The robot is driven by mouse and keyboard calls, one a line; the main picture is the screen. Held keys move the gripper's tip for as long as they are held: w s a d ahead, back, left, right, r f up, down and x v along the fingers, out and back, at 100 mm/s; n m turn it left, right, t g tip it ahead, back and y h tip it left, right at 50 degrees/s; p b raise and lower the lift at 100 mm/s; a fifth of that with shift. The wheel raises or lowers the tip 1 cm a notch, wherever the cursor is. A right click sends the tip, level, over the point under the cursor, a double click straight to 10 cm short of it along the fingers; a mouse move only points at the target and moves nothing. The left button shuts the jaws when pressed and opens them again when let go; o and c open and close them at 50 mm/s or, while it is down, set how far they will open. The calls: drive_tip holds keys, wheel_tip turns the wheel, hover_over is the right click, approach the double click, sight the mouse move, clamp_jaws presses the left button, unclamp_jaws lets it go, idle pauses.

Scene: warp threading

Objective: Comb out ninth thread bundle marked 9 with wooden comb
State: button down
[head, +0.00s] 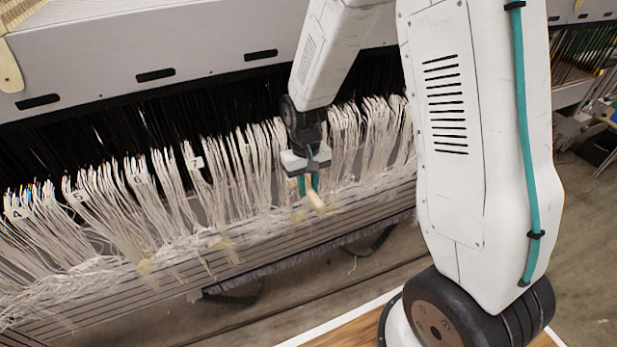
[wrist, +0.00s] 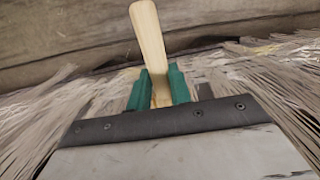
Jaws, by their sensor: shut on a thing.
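My gripper (head: 308,184) has green fingers and is shut on the wooden comb (head: 316,201), whose pale end sticks out below the fingers. In the wrist view the comb (wrist: 149,45) stands up between the green fingers (wrist: 158,88). The gripper is in front of the white thread bundles (head: 235,185), close to their lower part. Tags 4, 5, 6 and 7 (head: 197,162) show to the left; no tag 9 can be read, and my arm covers part of the row there. Whether the comb touches the threads cannot be told.
A grey slatted beam (head: 190,275) runs below the threads, with bits of yellowish tape on it. A grey machine housing (head: 130,45) with dark slots lies above. A wooden board with a white edge (head: 340,325) is at the bottom. The floor at right is mostly clear.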

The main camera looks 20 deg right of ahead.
wheel_tip(320, 180, down, 15)
drive_tip(key=shift+w+r, duration=0.15)
drive_tip(key=shift+w, duration=0.2)
idle(1.2)
drive_tip(key=shift+s, duration=2.2)
drive_tip(key=s, duration=0.5)
drive_tip(key=shift+s, duration=0.4)
drive_tip(key=shift+w, duration=0.1)
